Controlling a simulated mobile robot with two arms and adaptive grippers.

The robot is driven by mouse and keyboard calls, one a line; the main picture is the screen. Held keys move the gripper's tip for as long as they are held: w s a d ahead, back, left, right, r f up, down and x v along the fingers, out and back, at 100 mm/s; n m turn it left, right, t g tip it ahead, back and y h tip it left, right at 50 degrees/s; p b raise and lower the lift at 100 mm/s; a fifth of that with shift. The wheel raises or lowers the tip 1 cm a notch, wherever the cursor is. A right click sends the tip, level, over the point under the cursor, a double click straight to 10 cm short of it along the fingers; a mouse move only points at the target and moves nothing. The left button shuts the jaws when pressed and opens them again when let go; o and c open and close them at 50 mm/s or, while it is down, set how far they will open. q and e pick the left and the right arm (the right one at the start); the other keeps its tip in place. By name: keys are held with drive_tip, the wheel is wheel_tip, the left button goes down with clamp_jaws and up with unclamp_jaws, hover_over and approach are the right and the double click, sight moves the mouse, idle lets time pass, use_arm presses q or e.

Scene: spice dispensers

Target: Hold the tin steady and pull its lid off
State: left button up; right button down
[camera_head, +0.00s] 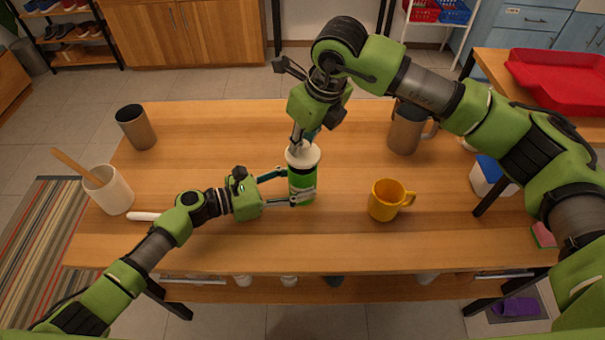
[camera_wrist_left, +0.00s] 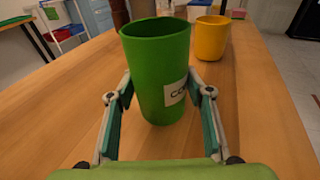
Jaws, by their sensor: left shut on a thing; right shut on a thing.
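The green tin (camera_head: 302,188) with a white label stands upright on the wooden table. It also shows in the left wrist view (camera_wrist_left: 157,75), where its top is open and its dark inside is visible. My left gripper (camera_head: 289,186) is shut around the tin's body from the left, one finger on each side. The white lid (camera_head: 303,157) is in my right gripper (camera_head: 304,144), which comes from above. The lid is over the tin in the head view and apart from its rim, since the wrist view shows the rim bare. The right fingertips are partly hidden.
A yellow mug (camera_head: 385,203) stands right of the tin, and a grey-brown mug (camera_head: 405,130) behind it. A brown cup (camera_head: 135,128) and a white pot (camera_head: 110,192) with a wooden stick stand at left. A white-and-blue container (camera_head: 490,175) is at right. The table's back middle is clear.

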use_arm(q)
drive_tip(key=shift+a+f, duration=0.15)
use_arm(e)
drive_tip(key=shift+r, duration=2.4)
use_arm(q)
drive_tip(key=o, duration=1.1)
drive_tip(key=shift+c, duration=0.2)
use_arm(e)
drive_tip(key=shift+a, duration=0.1)
use_arm(q)
drive_tip(key=v, duration=1.2)
drive_tip(key=shift+w, duration=0.1)
